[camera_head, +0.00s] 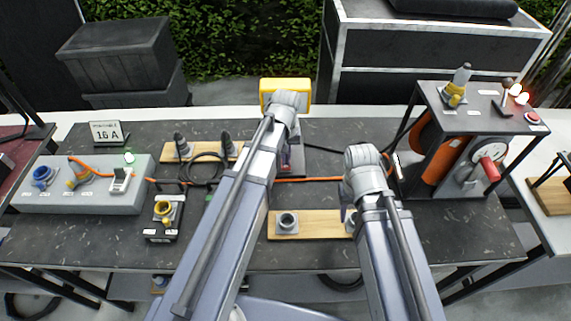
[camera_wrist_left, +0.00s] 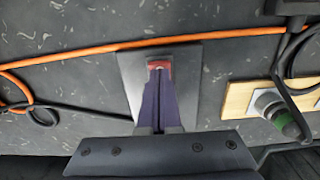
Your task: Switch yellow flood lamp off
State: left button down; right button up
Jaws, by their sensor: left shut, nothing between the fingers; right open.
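The yellow flood lamp (camera_head: 286,84) stands at the back middle of the dark table, largely covered by my left arm in the head view. Its dark base plate (camera_wrist_left: 187,100) lies under my left gripper in the left wrist view. A red switch (camera_wrist_left: 159,65) sits on that plate. My left gripper (camera_wrist_left: 158,80) is shut and empty, its fingertips right at the near edge of the red switch; I cannot tell whether they touch. My right gripper (camera_head: 349,217) is open and mostly hidden under its own arm, over the wooden board.
An orange cable (camera_wrist_left: 90,53) runs behind the base plate. A wooden board (camera_head: 310,222) with a grey socket (camera_head: 287,222) lies in front. A grey socket box (camera_head: 45,200) stands left, and a black-framed unit with an orange reel (camera_head: 438,150) stands right.

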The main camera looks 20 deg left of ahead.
pick_arm(q)
jog(key=shift+f+b, duration=0.65)
jog(key=shift+f, duration=0.05)
pick_arm(e)
jog(key=shift+f, duration=0.7)
pick_arm(q)
jog(key=shift+r, duration=0.1)
pick_arm(e)
jog(key=shift+r, duration=0.1)
pick_arm(q)
notch_tip(320, 180, up, 7)
jog(key=p, duration=0.7)
pick_arm(e)
notch_tip(320, 180, up, 7)
pick_arm(q)
jog(key=shift+d, duration=0.1)
jog(key=s+d+m+y, duration=0.1)
jog(key=s+d+m, duration=0.6)
jog(key=s+d, duration=0.3)
jog(key=s, duration=0.4)
jog(key=shift+s+d, duration=0.15)
